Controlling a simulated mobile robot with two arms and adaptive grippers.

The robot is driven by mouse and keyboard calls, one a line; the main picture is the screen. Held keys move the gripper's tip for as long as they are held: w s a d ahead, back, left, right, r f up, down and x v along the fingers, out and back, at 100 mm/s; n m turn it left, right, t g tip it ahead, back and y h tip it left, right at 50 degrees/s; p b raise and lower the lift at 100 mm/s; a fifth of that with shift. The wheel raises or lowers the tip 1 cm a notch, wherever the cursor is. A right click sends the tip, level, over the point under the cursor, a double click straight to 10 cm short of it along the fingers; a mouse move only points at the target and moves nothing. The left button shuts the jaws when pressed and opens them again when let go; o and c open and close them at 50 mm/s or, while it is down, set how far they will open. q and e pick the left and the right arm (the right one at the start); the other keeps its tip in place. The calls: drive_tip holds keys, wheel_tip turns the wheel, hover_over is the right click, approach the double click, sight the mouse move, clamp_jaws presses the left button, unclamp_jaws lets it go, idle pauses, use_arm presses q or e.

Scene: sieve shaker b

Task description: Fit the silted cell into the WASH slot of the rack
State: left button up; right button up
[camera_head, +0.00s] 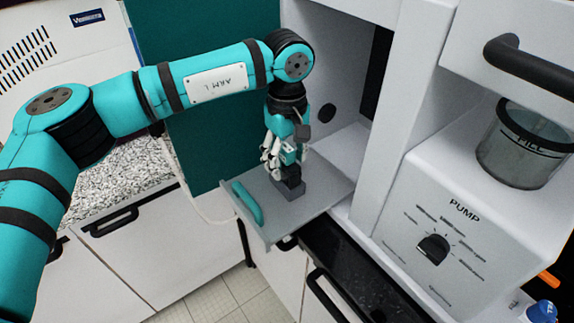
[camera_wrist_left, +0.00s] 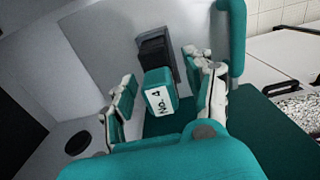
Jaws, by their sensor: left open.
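My left gripper (camera_head: 285,156) hangs fingers-down over a grey pull-out tray (camera_head: 262,222). In the left wrist view its two fingers (camera_wrist_left: 162,82) stand open, apart, on either side of a small teal block with a white "No.4" label (camera_wrist_left: 160,98). A dark block (camera_wrist_left: 156,50) is directly beyond the teal one; in the head view a dark block (camera_head: 291,188) stands on the tray below the fingers. I cannot tell whether either is the silted cell, or whether the two are joined. No WASH lettering or rack slot is readable. My right gripper is not in view.
The tray has a teal handle (camera_head: 247,203) at its front and sits at a white cabinet opening. A teal panel (camera_head: 205,135) stands behind my left arm. A pump unit (camera_head: 465,215) with a knob and a FILL vessel (camera_head: 520,150) stands at right.

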use_arm(q)
wheel_tip(320, 180, down, 2)
drive_tip(key=shift+f, duration=0.25)
drive_tip(key=c, duration=0.6)
clamp_jaws()
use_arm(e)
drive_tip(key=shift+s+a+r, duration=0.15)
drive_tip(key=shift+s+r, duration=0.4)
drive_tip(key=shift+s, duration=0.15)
